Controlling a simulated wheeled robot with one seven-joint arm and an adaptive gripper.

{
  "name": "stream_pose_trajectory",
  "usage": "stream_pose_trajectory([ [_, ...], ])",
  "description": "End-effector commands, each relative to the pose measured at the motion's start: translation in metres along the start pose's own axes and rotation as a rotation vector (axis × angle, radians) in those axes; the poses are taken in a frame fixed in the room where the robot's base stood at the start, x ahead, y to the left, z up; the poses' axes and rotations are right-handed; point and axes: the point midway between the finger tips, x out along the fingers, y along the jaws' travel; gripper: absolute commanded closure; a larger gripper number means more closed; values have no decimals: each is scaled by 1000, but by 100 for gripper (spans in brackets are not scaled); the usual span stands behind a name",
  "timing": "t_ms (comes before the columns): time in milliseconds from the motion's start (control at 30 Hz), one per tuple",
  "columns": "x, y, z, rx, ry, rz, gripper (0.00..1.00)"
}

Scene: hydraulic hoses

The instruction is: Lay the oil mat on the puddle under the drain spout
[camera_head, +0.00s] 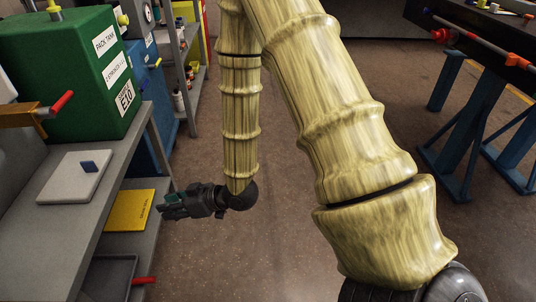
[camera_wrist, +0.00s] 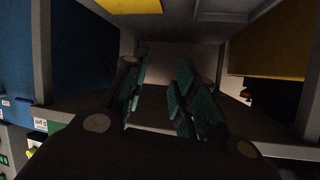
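A brown pipe fitting with a red handle (camera_head: 62,102) sticks out above the bench at left, possibly the drain spout. I cannot make out a puddle. My gripper (camera_head: 170,205) is low, at the bench's right side, pointing left toward the lower shelf, below and right of the pad. In the wrist view my gripper's (camera_wrist: 160,78) teal-padded fingers stand apart with nothing visible between them.
A yellow flat item (camera_head: 129,211) lies on the lower shelf close to my gripper. A workbench on blue legs (camera_head: 478,110) is at right. Brown floor lies between.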

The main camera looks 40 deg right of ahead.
Motion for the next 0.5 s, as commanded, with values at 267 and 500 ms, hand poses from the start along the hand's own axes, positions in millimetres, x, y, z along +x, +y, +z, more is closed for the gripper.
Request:
stream_pose_trajectory([
  [267,-17,2,168,203,-383,202,72],
  [500,-73,-21,297,362,-715,374,72],
])
